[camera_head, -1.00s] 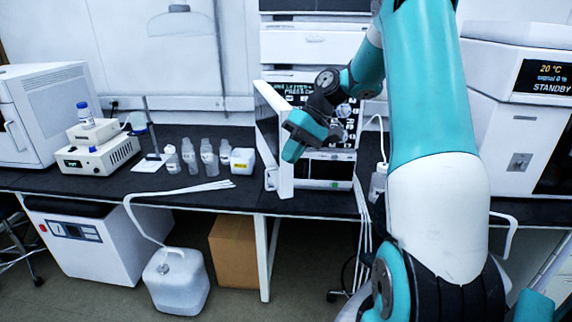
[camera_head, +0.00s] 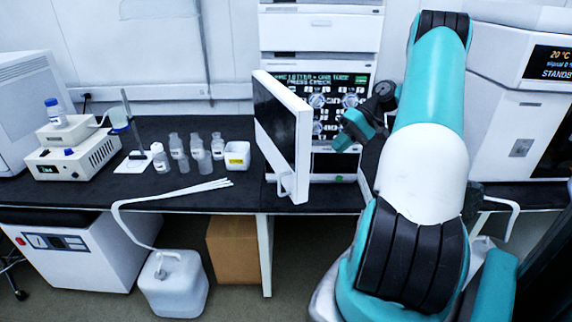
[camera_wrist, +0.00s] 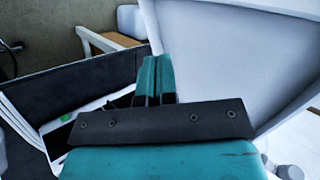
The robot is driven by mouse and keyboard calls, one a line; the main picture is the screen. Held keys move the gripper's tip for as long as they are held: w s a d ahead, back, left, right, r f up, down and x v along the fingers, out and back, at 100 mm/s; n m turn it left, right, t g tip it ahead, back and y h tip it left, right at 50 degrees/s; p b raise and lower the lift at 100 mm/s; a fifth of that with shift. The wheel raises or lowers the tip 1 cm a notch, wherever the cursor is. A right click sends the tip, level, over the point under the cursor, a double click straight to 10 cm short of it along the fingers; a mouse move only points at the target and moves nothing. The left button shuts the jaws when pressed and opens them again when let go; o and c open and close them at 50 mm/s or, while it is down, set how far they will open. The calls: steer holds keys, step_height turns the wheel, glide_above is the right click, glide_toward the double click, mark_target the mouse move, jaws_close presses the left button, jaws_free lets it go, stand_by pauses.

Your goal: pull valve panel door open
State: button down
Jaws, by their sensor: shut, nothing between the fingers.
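The valve panel door (camera_head: 303,150), a white frame with a dark pane facing left, stands swung out from the stack, its handle (camera_head: 286,184) low on its near edge. The exposed valve panel (camera_head: 325,115), with round valves and a lit green display, is to the right of the door. My gripper (camera_head: 345,137) is in front of the panel, on the inner side of the door. In the wrist view the teal fingers (camera_wrist: 154,75) are together and empty. The door's pale inner face (camera_wrist: 225,50) is beside them; contact cannot be told.
Several bottles (camera_head: 190,150) and a white tub (camera_head: 237,155) stand on the black bench left of the door. White tubes (camera_head: 185,192) lie along the bench's front edge. A jerrycan (camera_head: 175,285) and a cardboard box (camera_head: 232,250) are on the floor. An instrument (camera_head: 515,110) stands right.

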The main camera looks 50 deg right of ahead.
steer(key=w+a+r+p+x, duration=0.1)
steer(key=p+x, duration=0.3)
steer(key=x, duration=0.9)
steer(key=shift+w+a+r, duration=0.2)
steer(key=shift+w+r, duration=0.1)
steer(key=shift+r, duration=0.25)
